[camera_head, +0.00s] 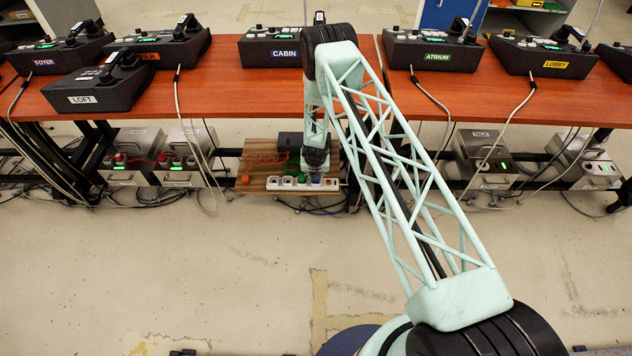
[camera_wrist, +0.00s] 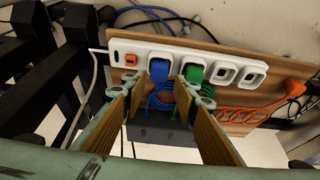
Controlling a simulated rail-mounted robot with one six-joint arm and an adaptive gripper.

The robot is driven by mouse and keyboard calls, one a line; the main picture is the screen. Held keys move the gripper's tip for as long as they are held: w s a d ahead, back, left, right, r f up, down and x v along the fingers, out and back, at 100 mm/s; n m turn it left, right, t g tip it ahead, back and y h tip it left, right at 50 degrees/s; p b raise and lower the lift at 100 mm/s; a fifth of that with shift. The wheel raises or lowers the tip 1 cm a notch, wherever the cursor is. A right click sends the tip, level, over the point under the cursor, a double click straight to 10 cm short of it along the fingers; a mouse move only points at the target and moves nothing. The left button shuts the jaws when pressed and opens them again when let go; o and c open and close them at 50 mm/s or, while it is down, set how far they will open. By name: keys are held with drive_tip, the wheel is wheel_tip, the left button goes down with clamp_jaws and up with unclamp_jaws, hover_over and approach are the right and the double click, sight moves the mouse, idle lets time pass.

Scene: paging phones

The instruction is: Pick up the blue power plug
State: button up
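The blue power plug (camera_wrist: 158,70) sits in the white power strip (camera_wrist: 143,50), with a blue cable coiled below it in the wrist view. My gripper (camera_wrist: 156,88) is open, its two fingers on either side of the blue plug in the picture. Whether they touch it, I cannot tell. The green plug (camera_wrist: 193,73) sits in the neighbouring socket, close to the right fingertip. In the head view my gripper (camera_head: 316,165) is low at the strip (camera_head: 288,184) below the table and largely hides the blue plug.
An orange plug (camera_wrist: 295,88) with a coiled cable lies beyond the strip's empty sockets. An orange switch (camera_wrist: 130,60) is at the strip's other end. Black frame legs (camera_wrist: 78,45) stand at left. The table (camera_head: 225,75) with several phones is above.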

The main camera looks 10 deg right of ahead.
drive_tip(key=shift+w+f, duration=0.25)
drive_tip(key=shift+f, duration=0.3)
drive_tip(key=shift+b+x, duration=1)
drive_tip(key=shift+x, duration=1.6)
drive_tip(key=shift+d, duration=0.15)
drive_tip(key=c, duration=0.6)
drive_tip(key=shift+r, duration=0.1)
drive_tip(key=shift+c, duration=0.2)
